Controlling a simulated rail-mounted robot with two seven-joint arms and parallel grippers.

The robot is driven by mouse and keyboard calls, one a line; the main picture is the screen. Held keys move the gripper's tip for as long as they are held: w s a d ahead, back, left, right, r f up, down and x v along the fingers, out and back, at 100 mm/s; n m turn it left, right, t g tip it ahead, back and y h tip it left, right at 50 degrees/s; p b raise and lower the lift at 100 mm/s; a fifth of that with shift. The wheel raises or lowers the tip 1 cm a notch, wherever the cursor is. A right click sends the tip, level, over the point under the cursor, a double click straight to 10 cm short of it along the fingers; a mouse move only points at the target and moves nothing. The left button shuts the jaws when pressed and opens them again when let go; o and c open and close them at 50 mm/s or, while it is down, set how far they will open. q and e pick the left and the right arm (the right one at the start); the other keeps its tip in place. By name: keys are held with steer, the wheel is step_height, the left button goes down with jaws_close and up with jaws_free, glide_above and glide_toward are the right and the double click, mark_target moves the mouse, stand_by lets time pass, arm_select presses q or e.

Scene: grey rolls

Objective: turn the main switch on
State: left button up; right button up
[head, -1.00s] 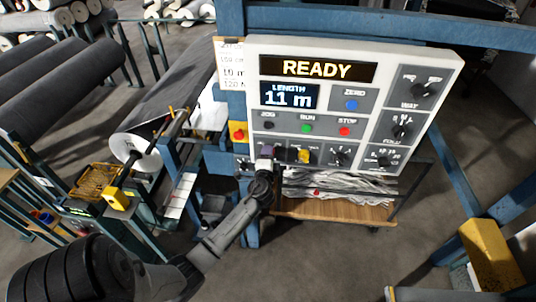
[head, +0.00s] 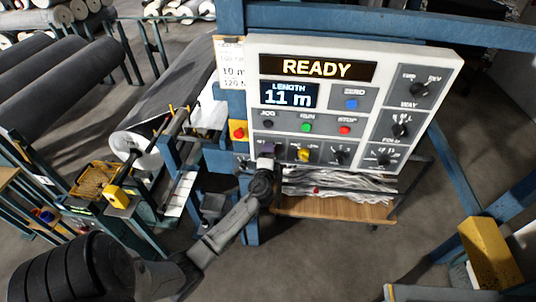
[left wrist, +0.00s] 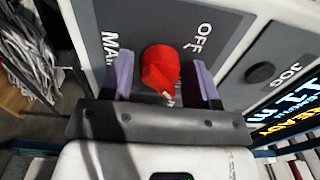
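The main switch is a red knob (left wrist: 160,70) on a grey plate in the left wrist view, with the labels OFF and a partly covered MAIN beside it. A pale mark shows at the knob's lower edge, on the side facing my gripper. My left gripper (left wrist: 161,80) has its two purple fingers on either side of the knob. A narrow gap shows at the left finger; the right finger is very close, and contact cannot be told. In the head view my left gripper (head: 268,152) is at the panel's lower left and hides the knob. My right gripper is out of view.
The white control panel (head: 390,62) shows READY and LENGTH 11 m. A yellow knob (head: 304,154) sits just right of my gripper, with JOG, RUN and STOP buttons above. A red button on a yellow box (head: 238,132) is at left. A wooden shelf (head: 330,209) is below.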

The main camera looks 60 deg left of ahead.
arm_select(q)
steer(key=shift+o, duration=0.9)
steer(key=b+v, duration=0.2)
steer(key=v, duration=1.1)
steer(key=shift+s+d, duration=0.25)
steer(key=shift+d, duration=0.05)
